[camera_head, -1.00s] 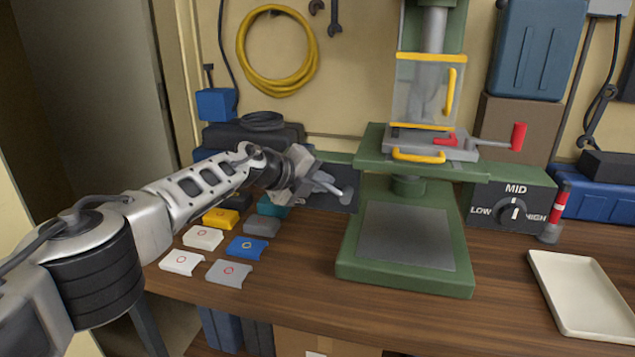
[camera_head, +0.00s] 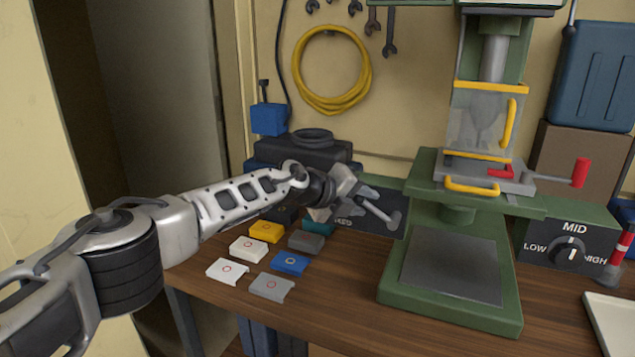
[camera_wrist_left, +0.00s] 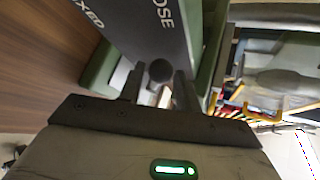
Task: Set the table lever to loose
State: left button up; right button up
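The grey table lever (camera_head: 380,211) sits in front of a dark panel on the left side of the green press (camera_head: 510,305). My left gripper (camera_head: 358,197) is at the lever's left end. In the left wrist view a dark round knob (camera_wrist_left: 160,70) lies between the two fingertips of the left gripper (camera_wrist_left: 159,82). The fingers stand apart on either side of it, and I see no clear grip. The dark label panel (camera_wrist_left: 140,28) there shows the partial words "XED" and "OSE". The lever's arm is hidden behind the knob in that view. My right gripper is not in view.
Several coloured socket boxes, among them a blue one (camera_head: 290,262), lie on the bench below my left arm. A MID/LOW/HIGH dial (camera_head: 571,251) and a red crank handle (camera_head: 580,172) are at the right. Bare wood lies in front of the boxes.

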pick_arm(q)
jog(key=v, duration=1.4)
jog(key=shift+a, duration=0.15)
jog(key=s+d+f+n+t+h, duration=0.1)
jog(key=s+d+f+n+h, duration=0.2)
jog(key=s+d+f+n, duration=0.3)
jog(key=s+d+f+n+t+h, duration=0.1)
jog(key=s+d+f+n+h, duration=0.25)
jog(key=s+d, duration=0.45)
jog(key=s+a+f+n+y, duration=0.7)
jog(key=s+a+f+n, duration=0.2)
jog(key=a+f, duration=0.3)
jog(key=s+a+f+n+y, duration=0.7)
jog(key=s+a+f+n, duration=0.3)
jog(key=a+f, duration=0.3)
jog(key=shift+a+f+n+t, duration=0.25)
jog(key=shift+f+n+t, duration=0.15)
jog(key=shift+n, duration=0.35)
